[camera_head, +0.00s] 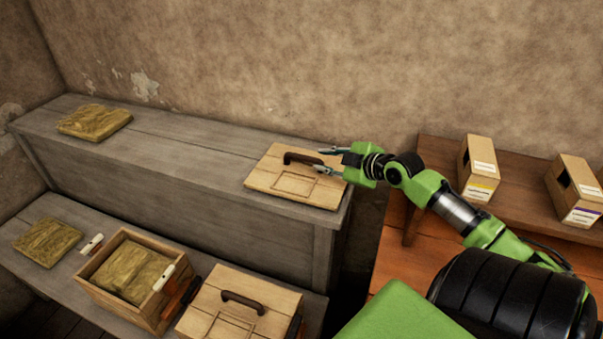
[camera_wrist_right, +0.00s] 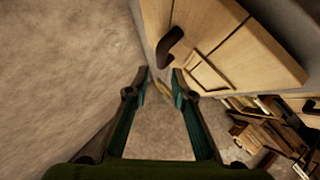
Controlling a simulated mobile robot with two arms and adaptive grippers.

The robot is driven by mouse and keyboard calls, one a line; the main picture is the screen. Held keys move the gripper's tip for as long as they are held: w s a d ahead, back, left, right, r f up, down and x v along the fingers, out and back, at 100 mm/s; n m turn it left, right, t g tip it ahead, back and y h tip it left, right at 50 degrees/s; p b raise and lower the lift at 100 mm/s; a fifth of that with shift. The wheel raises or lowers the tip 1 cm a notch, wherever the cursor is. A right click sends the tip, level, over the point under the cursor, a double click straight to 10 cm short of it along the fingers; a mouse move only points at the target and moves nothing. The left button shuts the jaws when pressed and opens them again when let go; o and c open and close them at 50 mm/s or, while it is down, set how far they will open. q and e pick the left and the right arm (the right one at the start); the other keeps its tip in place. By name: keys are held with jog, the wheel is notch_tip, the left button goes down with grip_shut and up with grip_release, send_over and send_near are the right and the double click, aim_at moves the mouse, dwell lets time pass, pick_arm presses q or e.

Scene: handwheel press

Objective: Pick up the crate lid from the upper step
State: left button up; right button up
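The crate lid (camera_head: 283,190) is a light wooden panel with a dark curved handle (camera_head: 303,159) and a square outline. It lies flat at the right end of the grey upper step (camera_head: 190,140). My right gripper (camera_head: 322,160) is open, its fingers pointing left over the lid's right part, close to the handle but not around it. In the right wrist view the open fingers (camera_wrist_right: 159,80) are empty, with the lid (camera_wrist_right: 215,45) and handle (camera_wrist_right: 170,46) ahead, toward the upper right. My left gripper is not in view.
On the lower step stand an open crate (camera_head: 115,302) holding a straw-coloured block and a second lidded box (camera_head: 270,318) with a dark handle. Similar blocks lie on the upper step (camera_head: 95,121) and lower step (camera_head: 47,241). Cardboard boxes (camera_head: 478,168) stand on a brown shelf at right.

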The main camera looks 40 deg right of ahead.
aim_at(307, 158)
jog(key=shift+x, duration=1.45)
jog(key=shift+w+f+p, duration=0.1)
jog(key=shift+w+p, duration=0.2)
jog(key=shift+w, duration=0.05)
jog(key=shift+p+x, duration=0.65)
jog(key=shift+x, duration=1.65)
jog(key=shift+s+a+f, duration=0.1)
jog(key=shift+a+f, duration=0.05)
grip_shut()
